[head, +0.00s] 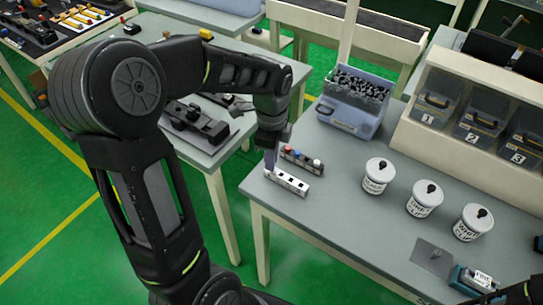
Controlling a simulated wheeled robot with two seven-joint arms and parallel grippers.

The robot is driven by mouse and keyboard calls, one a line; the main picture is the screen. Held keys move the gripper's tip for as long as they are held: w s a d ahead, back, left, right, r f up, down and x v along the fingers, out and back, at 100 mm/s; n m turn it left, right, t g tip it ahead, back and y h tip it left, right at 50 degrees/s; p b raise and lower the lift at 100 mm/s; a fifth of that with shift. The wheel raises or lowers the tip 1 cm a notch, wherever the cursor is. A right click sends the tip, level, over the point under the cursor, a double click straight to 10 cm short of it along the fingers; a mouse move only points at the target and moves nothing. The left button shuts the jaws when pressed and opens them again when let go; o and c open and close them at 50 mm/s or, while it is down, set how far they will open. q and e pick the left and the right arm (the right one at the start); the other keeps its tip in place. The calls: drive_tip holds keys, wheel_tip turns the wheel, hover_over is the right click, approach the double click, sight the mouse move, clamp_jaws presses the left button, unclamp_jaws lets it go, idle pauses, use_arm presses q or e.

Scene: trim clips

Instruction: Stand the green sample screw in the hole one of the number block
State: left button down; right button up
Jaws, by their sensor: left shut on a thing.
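The number block (290,182) is a white bar with dark marks along its top, near the left front corner of the right table. My left gripper (270,164) points down over the block's left end, shut on the green sample screw. The screw is hidden by the fingers, and I cannot tell whether it touches the block or is in a hole. A dark rack (303,161) with red, blue and white-topped pieces lies just behind the block. My right gripper is not in view; only part of my right arm shows at the lower right corner.
A bin of dark small parts (352,104) stands behind the rack. White labelled jars (379,176) stand to the right. A shelf (471,110) with numbered bins is at the back right. A teal device (472,281) and grey plate (432,257) lie at the front right.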

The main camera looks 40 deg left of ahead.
use_arm(q)
drive_tip(key=shift+f+b, duration=0.35)
drive_tip(key=shift+f, duration=0.25)
idle(0.3)
drive_tip(key=c, duration=1.3)
unclamp_jaws()
drive_tip(key=shift+c, duration=0.2)
drive_tip(key=shift+r, duration=0.1)
wheel_tip(320, 180, up, 8)
drive_tip(key=shift+f+b, duration=0.15)
drive_tip(key=shift+b, duration=0.25)
